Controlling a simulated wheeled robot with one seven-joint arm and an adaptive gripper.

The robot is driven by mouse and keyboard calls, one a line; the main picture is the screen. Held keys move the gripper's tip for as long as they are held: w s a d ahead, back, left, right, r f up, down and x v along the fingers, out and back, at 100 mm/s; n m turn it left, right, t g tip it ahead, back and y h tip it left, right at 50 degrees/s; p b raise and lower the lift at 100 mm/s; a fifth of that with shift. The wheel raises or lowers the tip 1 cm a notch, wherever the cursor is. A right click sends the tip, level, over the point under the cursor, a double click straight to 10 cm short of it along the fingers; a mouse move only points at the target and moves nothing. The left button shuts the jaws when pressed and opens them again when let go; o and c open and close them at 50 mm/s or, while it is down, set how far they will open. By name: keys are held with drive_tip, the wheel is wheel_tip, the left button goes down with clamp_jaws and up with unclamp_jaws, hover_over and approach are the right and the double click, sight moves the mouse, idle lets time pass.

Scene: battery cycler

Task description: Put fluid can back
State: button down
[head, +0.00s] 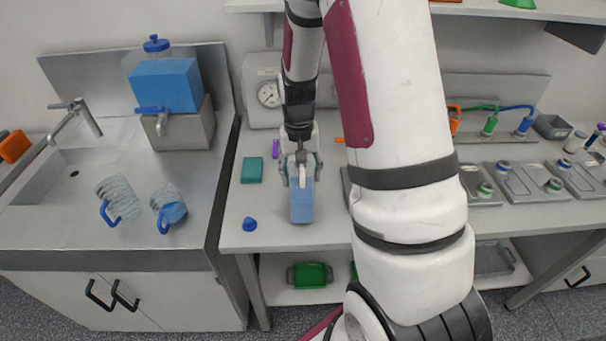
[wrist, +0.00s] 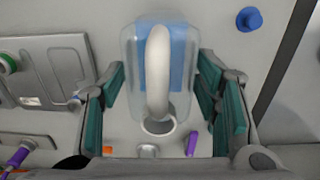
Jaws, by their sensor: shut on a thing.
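The fluid can (head: 302,204) is a clear box-shaped can with blue fluid inside, at the left part of the workbench in the head view. In the wrist view the can (wrist: 181,55) is upright, with a white arched handle and a round open neck. My gripper (head: 300,170) is shut on the can from above. Its green-padded fingers (wrist: 162,95) are on either side of the can. I cannot tell whether the can's base touches the bench. A small blue cap (head: 249,224) lies on the bench left of the can, and also shows in the wrist view (wrist: 249,19).
A teal block (head: 252,170) and a purple piece (head: 276,149) lie behind the can on the left. A gauge box (head: 266,92) stands at the back. Metal trays (head: 520,181) fill the right side. A sink counter (head: 60,222) with two jugs and a blue-filled dispenser (head: 167,86) is left.

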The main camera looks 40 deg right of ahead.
drive_tip(key=shift+f, duration=0.3)
drive_tip(key=c, duration=0.6)
unclamp_jaws()
drive_tip(key=shift+f, duration=0.2)
